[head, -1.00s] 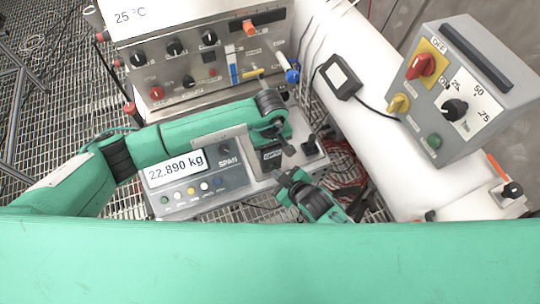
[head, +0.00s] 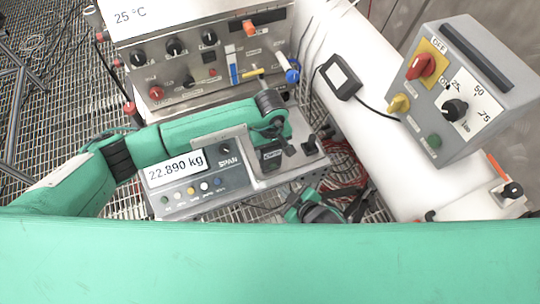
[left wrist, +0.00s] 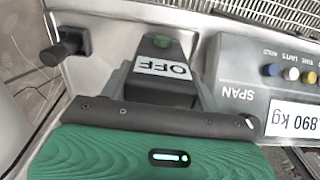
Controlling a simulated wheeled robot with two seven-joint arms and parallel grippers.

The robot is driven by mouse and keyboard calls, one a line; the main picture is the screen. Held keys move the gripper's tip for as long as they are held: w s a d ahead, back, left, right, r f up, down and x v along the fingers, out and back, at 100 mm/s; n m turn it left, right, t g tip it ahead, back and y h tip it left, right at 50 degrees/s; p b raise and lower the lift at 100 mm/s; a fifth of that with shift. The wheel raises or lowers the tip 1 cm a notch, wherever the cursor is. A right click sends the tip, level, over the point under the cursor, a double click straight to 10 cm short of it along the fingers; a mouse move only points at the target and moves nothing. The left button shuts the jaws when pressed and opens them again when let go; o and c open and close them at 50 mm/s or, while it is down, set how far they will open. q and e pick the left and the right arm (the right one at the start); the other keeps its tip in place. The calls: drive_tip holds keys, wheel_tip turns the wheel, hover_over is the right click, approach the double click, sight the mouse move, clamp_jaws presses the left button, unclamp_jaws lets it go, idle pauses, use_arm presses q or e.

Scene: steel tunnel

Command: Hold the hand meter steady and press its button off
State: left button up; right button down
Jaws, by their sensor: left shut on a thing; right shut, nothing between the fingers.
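The hand meter (left wrist: 162,75) is a dark handheld unit with a green button (left wrist: 162,41) and a white display reading OFF. In the head view the meter (head: 270,157) shows only partly below my left gripper (head: 279,142). My left gripper is shut on the meter, and its green body covers the meter's lower part in the left wrist view. My right gripper (head: 300,207) is lower in the head view, shut and empty, apart from the meter. Its fingertips are hard to make out.
A grey scale console (head: 205,205) showing 22.890 kg stands beside the meter. Behind is a steel panel (head: 185,75) with knobs. At right are a white pipe (head: 375,130) and a grey switch box (head: 510,95). A black knob (left wrist: 66,47) stands left of the meter in the wrist view.

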idle(0.4)
use_arm(q)
drive_tip(key=o, duration=1.2)
